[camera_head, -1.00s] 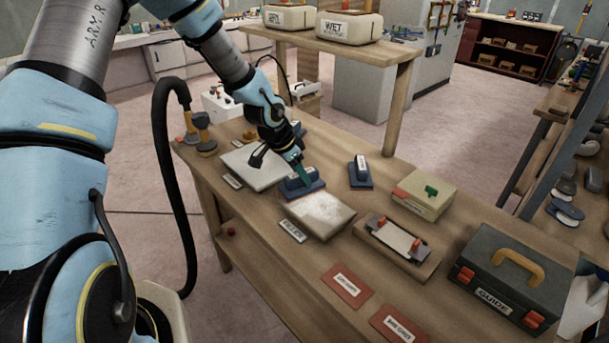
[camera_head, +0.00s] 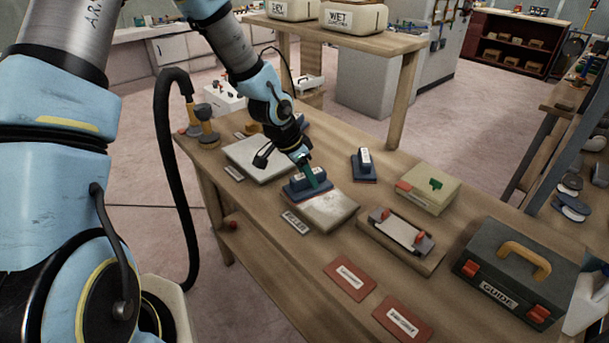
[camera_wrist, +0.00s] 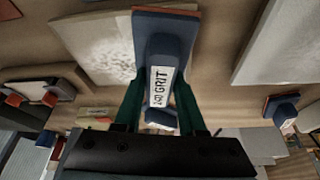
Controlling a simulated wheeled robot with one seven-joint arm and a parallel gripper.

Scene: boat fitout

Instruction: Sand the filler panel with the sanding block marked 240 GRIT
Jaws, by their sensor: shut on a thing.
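My gripper (camera_head: 307,178) is shut on a blue sanding block (camera_head: 298,188), held by its raised handle. In the wrist view the block (camera_wrist: 165,55) sits between the green fingers. The block is at the far left edge of the filler panel (camera_head: 330,212), a pale board with a whitish, speckled patch. The panel also shows left of the block in the wrist view (camera_wrist: 95,50). I cannot tell whether the block touches it. A label reading FILLER (camera_head: 295,222) lies in front.
A plain pale panel (camera_head: 255,160) lies to the left. Another blue block (camera_head: 363,168) stands behind to the right. A clamped board (camera_head: 400,232), a pale box (camera_head: 428,190), a GUIDE case (camera_head: 510,280) and red cards (camera_head: 350,280) occupy the right side.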

